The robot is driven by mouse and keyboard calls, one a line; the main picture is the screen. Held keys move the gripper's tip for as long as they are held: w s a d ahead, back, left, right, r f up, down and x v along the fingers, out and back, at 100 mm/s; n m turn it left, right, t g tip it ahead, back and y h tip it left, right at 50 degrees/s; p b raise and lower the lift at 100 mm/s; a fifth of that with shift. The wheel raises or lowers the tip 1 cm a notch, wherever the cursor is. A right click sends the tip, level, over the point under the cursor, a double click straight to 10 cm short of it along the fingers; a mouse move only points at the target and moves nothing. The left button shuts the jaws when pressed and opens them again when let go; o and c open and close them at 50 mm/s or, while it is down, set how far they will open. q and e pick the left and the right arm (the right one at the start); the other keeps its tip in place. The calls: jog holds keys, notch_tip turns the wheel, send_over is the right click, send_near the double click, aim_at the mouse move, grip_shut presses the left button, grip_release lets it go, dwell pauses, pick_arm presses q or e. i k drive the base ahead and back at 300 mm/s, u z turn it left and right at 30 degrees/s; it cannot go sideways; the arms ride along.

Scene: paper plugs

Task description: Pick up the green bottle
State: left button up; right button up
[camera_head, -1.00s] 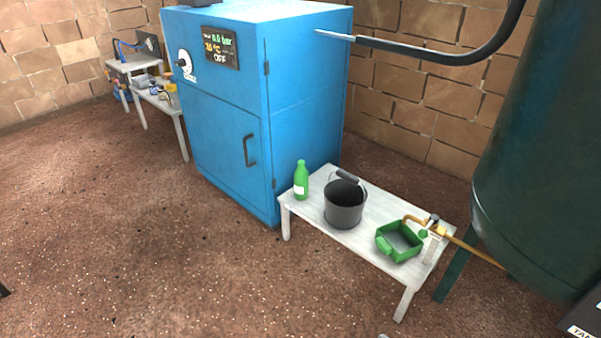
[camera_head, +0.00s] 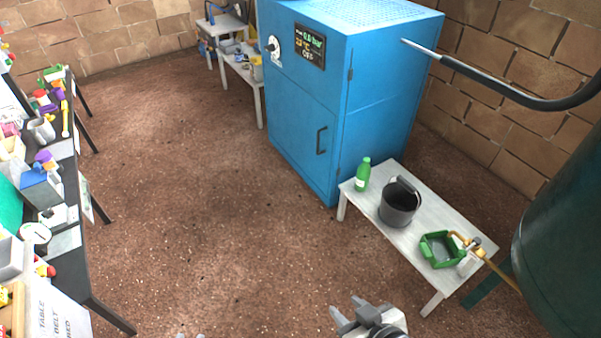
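The green bottle (camera_head: 362,175) with a pale label stands upright at the far left end of a low white table (camera_head: 408,243). It stands beside a dark bucket, close to the blue cabinet. My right gripper (camera_head: 349,309) shows at the bottom edge, in front of the table and well apart from the bottle. Its two fingers look spread, with nothing between them. Only small grey tips of what seems to be my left gripper (camera_head: 190,335) show at the bottom edge; the rest is cut off.
The dark bucket (camera_head: 398,205) and a green tray (camera_head: 440,250) share the white table. The blue cabinet (camera_head: 300,110) stands behind it, a dark green tank (camera_head: 565,240) at right. A cluttered dark table (camera_head: 105,312) runs along the left. The brown floor between is clear.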

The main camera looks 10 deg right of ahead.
aim_at(363, 172)
jog(key=u, duration=0.45)
jog(key=i, duration=1.4)
jog(key=z, duration=1.65)
